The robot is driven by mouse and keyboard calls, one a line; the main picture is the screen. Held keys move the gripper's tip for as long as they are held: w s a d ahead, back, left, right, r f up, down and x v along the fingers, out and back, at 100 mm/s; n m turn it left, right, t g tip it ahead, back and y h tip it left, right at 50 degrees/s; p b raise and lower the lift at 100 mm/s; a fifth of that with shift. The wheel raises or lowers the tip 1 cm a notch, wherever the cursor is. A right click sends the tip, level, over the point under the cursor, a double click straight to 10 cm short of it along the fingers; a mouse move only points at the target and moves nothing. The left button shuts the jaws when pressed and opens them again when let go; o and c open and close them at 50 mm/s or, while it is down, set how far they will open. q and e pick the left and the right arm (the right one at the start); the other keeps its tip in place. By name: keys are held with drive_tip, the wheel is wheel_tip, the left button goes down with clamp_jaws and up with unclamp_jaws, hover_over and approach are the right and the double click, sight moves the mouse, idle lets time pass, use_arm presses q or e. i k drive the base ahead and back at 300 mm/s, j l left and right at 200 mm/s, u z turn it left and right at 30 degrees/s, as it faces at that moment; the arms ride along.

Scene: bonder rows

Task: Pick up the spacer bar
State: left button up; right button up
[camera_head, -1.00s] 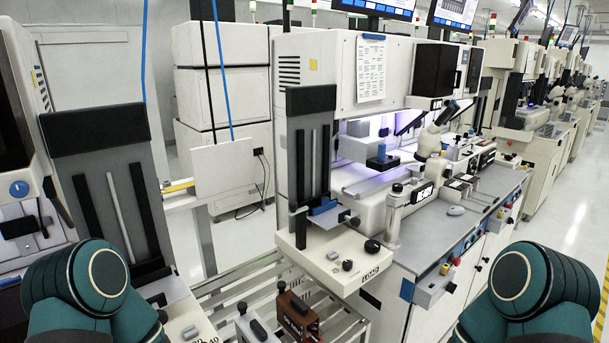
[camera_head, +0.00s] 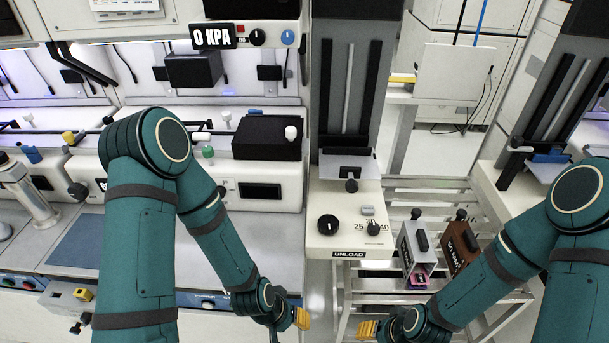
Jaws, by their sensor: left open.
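I cannot tell for sure which thing is the spacer bar. Two upright blocks with dark knobs stand on the slatted metal rack at right of centre: a grey one (camera_head: 408,262) with a pink tag at its foot, and a brown one (camera_head: 456,258) with white lettering that seems to read 50 MM. My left gripper (camera_head: 301,318), with yellow fingertips, is open at the bottom centre, left of the rack and apart from both blocks. My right gripper (camera_head: 368,329), also yellow-tipped, is below and left of the grey block; its jaw gap does not show clearly.
The UNLOAD box (camera_head: 345,215) with a black dial stands left of the rack (camera_head: 480,187). A bonder machine with a grey worktop (camera_head: 255,237) fills the left, with a black box (camera_head: 265,138) on it. Another machine (camera_head: 520,193) borders the rack at right.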

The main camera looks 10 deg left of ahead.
sight(553, 156)
drive_tip(key=z, duration=1.2)
drive_tip(key=i+l, duration=0.1)
drive_tip(key=z, duration=0.05)
